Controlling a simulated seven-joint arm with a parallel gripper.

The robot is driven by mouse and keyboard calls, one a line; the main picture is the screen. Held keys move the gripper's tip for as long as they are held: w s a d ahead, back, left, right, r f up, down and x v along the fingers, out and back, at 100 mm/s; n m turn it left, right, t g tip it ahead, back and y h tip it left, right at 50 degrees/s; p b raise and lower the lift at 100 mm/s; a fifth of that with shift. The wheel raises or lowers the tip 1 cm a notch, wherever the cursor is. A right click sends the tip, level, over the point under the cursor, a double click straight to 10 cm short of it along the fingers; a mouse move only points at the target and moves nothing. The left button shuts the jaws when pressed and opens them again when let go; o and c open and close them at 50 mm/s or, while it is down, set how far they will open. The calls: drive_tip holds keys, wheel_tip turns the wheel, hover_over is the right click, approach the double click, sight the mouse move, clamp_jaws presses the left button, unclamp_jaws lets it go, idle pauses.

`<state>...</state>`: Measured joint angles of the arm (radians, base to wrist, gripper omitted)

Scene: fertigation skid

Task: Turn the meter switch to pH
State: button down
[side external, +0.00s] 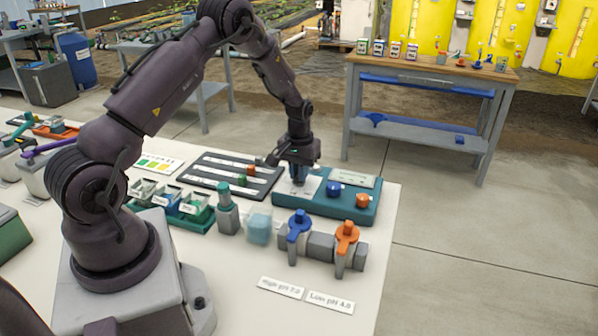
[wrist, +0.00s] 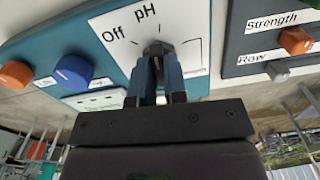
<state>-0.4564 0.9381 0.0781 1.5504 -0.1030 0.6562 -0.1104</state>
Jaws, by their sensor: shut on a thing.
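The meter is a teal box (side external: 318,204) on the white bench, with a white dial plate that shows in the wrist view (wrist: 197,22). The plate reads "Off" at left and "pH" near the middle, with tick marks; no third label is readable. The meter switch (wrist: 157,47) is a dark knob on this plate. My gripper (wrist: 159,62) is shut on the switch, a finger on each side; in the side view my gripper (side external: 299,182) points down onto the meter's left end. The fingers hide much of the switch, and I cannot tell which mark it points to.
A blue knob (side external: 334,188) and an orange knob (side external: 362,200) sit on the same box. A dark slider board (side external: 213,170) lies close to its left. Blue (side external: 299,224) and orange (side external: 347,232) valves stand in front, beside a bottle (side external: 227,213).

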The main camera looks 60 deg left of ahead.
drive_tip(key=shift+m, duration=0.9)
drive_tip(key=c, duration=1.2)
unclamp_jaws()
drive_tip(key=shift+o, duration=0.2)
drive_tip(key=shift+r, duration=0.15)
wheel_tip(320, 180, up, 13)
